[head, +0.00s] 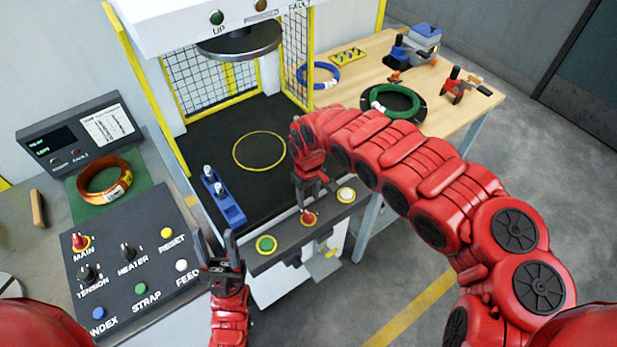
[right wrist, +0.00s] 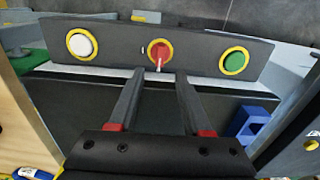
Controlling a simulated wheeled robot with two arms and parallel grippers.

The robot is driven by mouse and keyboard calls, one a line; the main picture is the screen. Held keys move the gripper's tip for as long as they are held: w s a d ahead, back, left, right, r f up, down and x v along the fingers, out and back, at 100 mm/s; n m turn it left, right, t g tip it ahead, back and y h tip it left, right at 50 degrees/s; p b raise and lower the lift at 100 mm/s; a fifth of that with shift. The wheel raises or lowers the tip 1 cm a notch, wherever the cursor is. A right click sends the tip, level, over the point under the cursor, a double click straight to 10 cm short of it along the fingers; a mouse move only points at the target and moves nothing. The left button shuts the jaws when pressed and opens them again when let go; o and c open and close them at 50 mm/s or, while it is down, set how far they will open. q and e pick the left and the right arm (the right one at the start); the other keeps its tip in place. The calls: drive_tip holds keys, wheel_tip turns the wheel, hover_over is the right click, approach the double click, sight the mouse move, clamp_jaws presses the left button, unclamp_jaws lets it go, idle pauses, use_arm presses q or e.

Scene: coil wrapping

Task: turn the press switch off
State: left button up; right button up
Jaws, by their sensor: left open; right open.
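The press (head: 235,150) has a sloped front panel with a red rotary switch (head: 309,217) in the middle, between a green button (head: 266,244) and a white button (head: 346,195). In the right wrist view the red switch (right wrist: 160,53) has a yellow ring and a thin pale lever pointing toward my gripper. My right gripper (head: 313,188) is open and close to the switch. In the right wrist view its fingertips (right wrist: 160,76) lie either side of the lever's line; contact cannot be told. My left gripper (head: 221,246) is open and empty, left of the green button.
A control panel (head: 130,262) with labelled knobs and buttons stands at left, with a copper coil (head: 104,178) behind it. A blue fixture (head: 224,200) sits on the press bed. The wooden table (head: 365,75) holds a green coil (head: 397,101), a blue coil (head: 318,74) and tools.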

wheel_tip(320, 180, up, 10)
drive_tip(key=shift+f+b, duration=0.15)
drive_tip(key=shift+b, duration=0.2)
